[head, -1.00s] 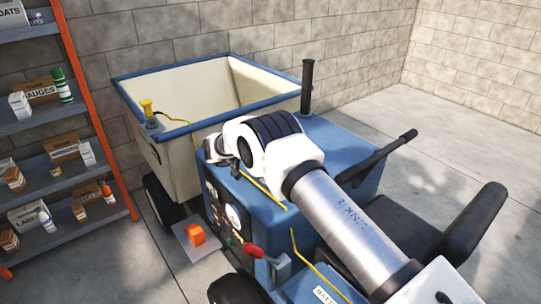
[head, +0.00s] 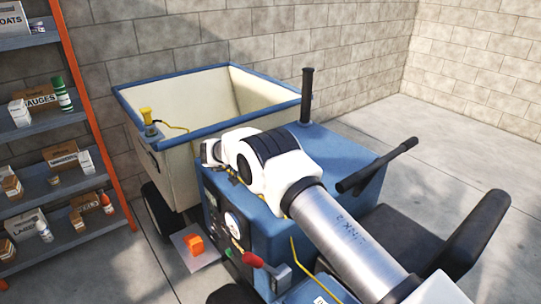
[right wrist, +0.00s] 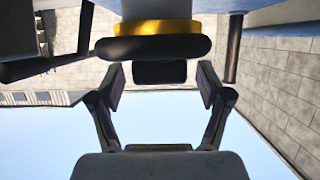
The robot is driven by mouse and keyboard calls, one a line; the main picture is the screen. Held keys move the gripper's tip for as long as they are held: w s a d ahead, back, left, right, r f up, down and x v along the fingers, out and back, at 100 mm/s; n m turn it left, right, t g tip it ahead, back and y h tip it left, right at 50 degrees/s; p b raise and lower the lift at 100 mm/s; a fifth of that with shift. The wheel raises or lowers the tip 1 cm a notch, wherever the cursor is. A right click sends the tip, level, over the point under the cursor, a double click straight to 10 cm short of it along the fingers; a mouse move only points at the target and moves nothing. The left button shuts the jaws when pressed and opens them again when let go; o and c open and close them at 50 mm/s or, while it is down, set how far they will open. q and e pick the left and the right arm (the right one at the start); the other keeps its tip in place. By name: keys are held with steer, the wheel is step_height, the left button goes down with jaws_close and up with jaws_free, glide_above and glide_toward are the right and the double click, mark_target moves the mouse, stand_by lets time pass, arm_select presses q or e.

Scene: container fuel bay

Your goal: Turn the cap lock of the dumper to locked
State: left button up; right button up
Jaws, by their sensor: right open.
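The dumper (head: 330,160) has a blue body, with a cream skip (head: 180,165) at its far side. My right arm reaches across the body from the lower right. Its gripper is hidden behind the wrist in the head view. In the right wrist view my right gripper (right wrist: 161,86) is open, its two fingers apart on either side of a short black part (right wrist: 159,72). Above that part are a wide black rounded disc (right wrist: 150,48) and a yellow band (right wrist: 155,27). I cannot tell whether the fingers touch it, or how the cap lock is set. My left gripper is not in view.
A black post (head: 307,95), a black bar (head: 378,167) and a seat (head: 455,235) stand around my right arm. A red-knobbed lever (head: 252,259) and an orange block (head: 194,244) are at the near side. Shelves (head: 50,190) stand left. Floor at right is clear.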

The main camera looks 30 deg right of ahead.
steer(key=v, duration=1.2)
